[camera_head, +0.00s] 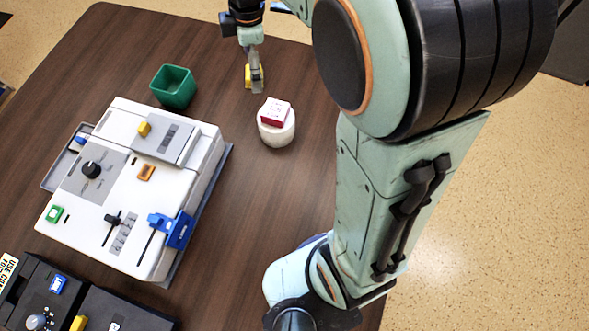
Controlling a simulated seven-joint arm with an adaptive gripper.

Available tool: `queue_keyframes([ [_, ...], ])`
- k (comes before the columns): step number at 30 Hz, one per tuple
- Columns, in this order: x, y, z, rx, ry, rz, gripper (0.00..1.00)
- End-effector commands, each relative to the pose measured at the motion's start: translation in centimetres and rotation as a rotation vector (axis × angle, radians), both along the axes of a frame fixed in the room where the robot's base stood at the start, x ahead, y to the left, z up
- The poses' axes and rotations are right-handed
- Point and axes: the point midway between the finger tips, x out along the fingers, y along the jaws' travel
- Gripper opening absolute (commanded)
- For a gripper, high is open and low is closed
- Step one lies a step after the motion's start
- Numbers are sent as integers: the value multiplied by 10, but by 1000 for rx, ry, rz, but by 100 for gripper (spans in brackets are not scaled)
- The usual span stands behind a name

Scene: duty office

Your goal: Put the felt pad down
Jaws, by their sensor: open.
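My gripper (256,82) is at the far side of the brown table, pointing down, with its jaws open. A small yellow piece (248,75) shows right at its fingertips, partly hidden behind them. It may be the felt pad, but I cannot tell for certain. I cannot tell whether it touches the fingers or rests on the table. No other thing in view is clearly a felt pad.
A green open container (173,87) stands left of my gripper. A white round pot (275,133) with a red-and-white box (275,111) on top stands nearer. A white control panel box (130,200) fills the left. Bare table (245,230) lies right of it. My arm covers the right.

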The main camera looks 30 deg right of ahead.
Motion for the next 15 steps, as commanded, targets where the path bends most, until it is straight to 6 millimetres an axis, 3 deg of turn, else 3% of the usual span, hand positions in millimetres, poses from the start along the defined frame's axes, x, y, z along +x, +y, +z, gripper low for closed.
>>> queue_keyframes([
  [1, -34, 6, 9, 19, 10, -169, 73],
  [3, -80, 13, 11, 42, 40, -431, 73],
  [6, -137, 20, 6, 58, 79, -753, 73],
  [10, -185, 25, -7, 60, 111, -1051, 73],
  [15, -209, 27, -17, 57, 128, -1212, 73],
])
